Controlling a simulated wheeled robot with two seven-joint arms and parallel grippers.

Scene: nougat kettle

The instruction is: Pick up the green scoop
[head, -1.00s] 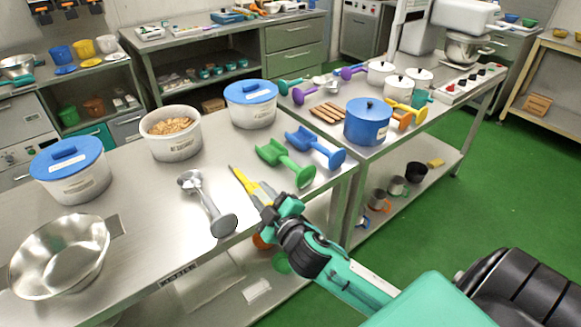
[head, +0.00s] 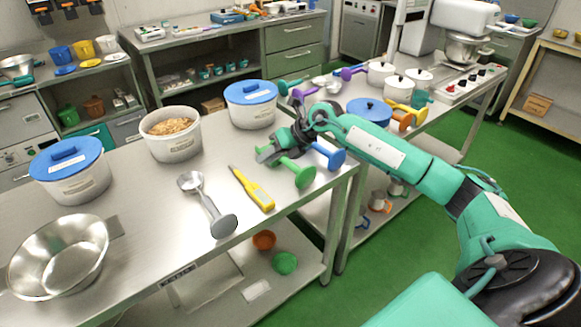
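The green scoop (head: 303,176) lies on the steel table near its right end. Its handle and round end show, while its bowl end is mostly hidden by my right gripper (head: 266,153). The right gripper is over the bowl end of the scoop, its fingers pointing left and down. I cannot tell whether it touches the scoop or how far its fingers are apart. My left gripper is not in view.
A blue scoop (head: 336,159) lies just right of the green one, partly under my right arm. A yellow thermometer-like tool (head: 256,191) and a grey metal scoop (head: 213,212) lie to the left. A blue-lidded tub (head: 251,108) stands behind.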

